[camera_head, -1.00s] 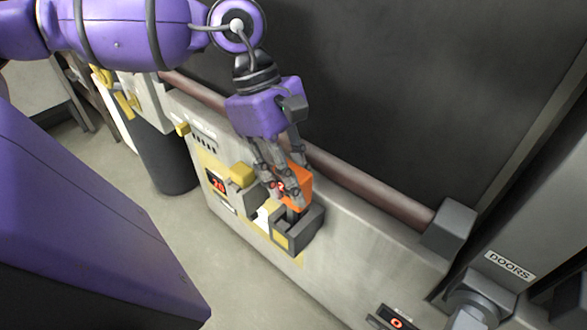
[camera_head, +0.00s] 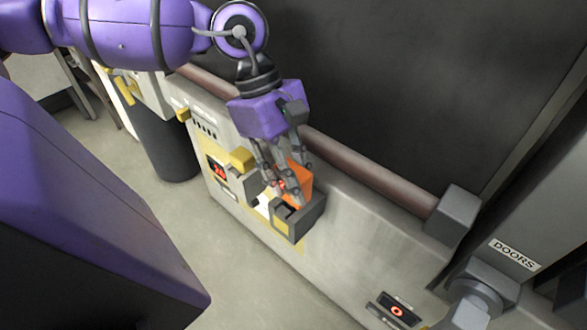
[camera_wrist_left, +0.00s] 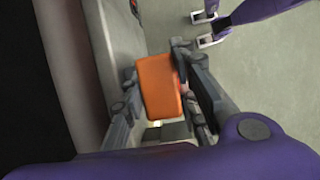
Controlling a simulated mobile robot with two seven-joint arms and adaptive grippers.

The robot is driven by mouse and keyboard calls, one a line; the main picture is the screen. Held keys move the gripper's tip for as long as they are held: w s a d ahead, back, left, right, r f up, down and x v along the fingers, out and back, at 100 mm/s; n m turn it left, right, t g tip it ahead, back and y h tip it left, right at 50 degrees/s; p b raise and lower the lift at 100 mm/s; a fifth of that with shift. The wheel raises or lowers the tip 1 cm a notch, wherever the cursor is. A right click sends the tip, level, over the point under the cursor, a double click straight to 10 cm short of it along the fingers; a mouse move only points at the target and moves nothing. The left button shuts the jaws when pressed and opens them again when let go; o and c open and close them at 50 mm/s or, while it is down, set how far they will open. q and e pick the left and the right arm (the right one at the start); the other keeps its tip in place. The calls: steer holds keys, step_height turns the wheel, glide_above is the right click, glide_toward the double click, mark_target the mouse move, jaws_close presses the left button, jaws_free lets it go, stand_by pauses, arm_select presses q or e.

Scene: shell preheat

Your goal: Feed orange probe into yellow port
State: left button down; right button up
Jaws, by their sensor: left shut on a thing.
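The orange probe (camera_head: 299,179) is a block held between the fingers of my left gripper (camera_head: 284,188), which is shut on it. In the left wrist view the probe (camera_wrist_left: 158,88) sits between the two sides of the gripper (camera_wrist_left: 165,100). The gripper points down along the panel front. Directly below is a grey open-topped socket box (camera_head: 304,220) with a yellow mark on its front, seemingly the yellow port. The probe's lower end is hidden by fingers and the box wall, so I cannot tell whether it is inside.
A grey panel (camera_head: 345,236) carries the box, with a yellow block (camera_head: 242,160) and a red display (camera_head: 217,171) to its left. A brown rail (camera_head: 375,180) runs along its top. A dark bin (camera_head: 168,145) stands further left. Floor in front is clear.

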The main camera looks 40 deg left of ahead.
arm_select(q)
steer(key=c, duration=1.6)
jaws_free()
steer(key=shift+o, duration=1.6)
arm_select(e)
steer(key=shift+s+f, duration=0.15)
steer(key=shift+s, duration=0.35)
arm_select(q)
steer(key=shift+a+r, duration=0.3)
steer(key=shift+r, duration=0.15)
steer(key=v, duration=1.1)
arm_select(e)
steer(key=shift+w, duration=0.3)
arm_select(q)
steer(key=shift+s+d, duration=0.1)
steer(key=shift+d, duration=0.05)
